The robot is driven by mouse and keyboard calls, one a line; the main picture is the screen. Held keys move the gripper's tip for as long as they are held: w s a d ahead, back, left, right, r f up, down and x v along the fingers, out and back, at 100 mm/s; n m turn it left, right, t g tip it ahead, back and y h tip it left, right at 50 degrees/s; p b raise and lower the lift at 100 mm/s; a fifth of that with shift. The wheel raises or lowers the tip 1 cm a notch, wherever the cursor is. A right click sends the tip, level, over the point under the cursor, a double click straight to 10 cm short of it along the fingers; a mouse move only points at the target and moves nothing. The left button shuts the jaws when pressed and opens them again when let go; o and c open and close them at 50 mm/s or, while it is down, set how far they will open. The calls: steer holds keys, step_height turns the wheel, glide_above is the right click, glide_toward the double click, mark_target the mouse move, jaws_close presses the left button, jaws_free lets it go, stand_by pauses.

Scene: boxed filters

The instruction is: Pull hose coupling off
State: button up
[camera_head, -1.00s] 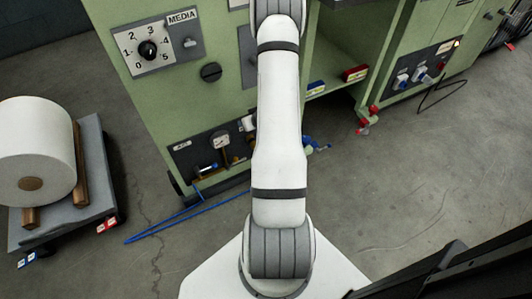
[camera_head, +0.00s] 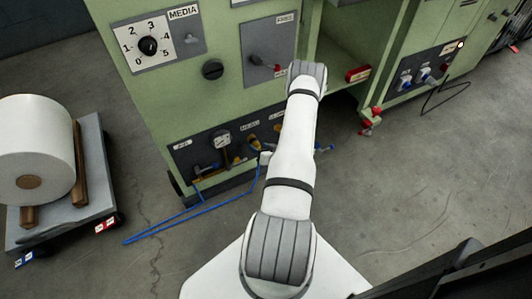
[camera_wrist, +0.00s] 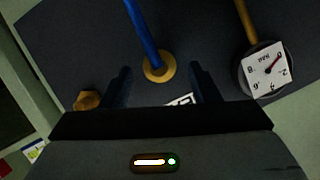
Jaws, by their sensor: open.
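In the wrist view my gripper (camera_wrist: 163,87) is open, with its two dark fingers spread apart. A blue hose (camera_wrist: 143,30) runs down to a round brass fitting (camera_wrist: 158,68) on the dark panel. The hose coupling seems to be where hose and brass meet; the fitting appears between the fingers, with a visible gap on each side. I cannot tell how far it is from the fingertips. In the head view the blue hose (camera_head: 228,191) hangs from the lower panel to the floor, and my arm hides much of my gripper.
A pressure gauge (camera_wrist: 268,68) sits right of the fingers, and a brass hex fitting (camera_wrist: 87,100) sits left. In the head view, a cart (camera_head: 75,205) bearing a white roll (camera_head: 35,140) stands at left. Open floor (camera_head: 440,200) lies at right.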

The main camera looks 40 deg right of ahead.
steer(key=shift+x, duration=1.3)
steer(key=shift+c, duration=0.5)
steer(key=c, duration=1.1)
steer(key=shift+o, duration=0.2)
steer(key=shift+s, duration=0.2)
steer(key=shift+s+a, duration=0.2)
steer(key=shift+s, duration=0.65)
steer(key=shift+s+a, duration=0.25)
steer(key=shift+s, duration=0.6)
steer(key=shift+s+a, duration=0.2)
steer(key=shift+s, duration=0.65)
steer(key=shift+s+a, duration=0.1)
steer(key=shift+s, duration=0.1)
steer(key=s+a+p, duration=0.1)
steer(key=s+a, duration=0.1)
steer(key=s, duration=0.6)
steer(key=shift+s, duration=0.25)
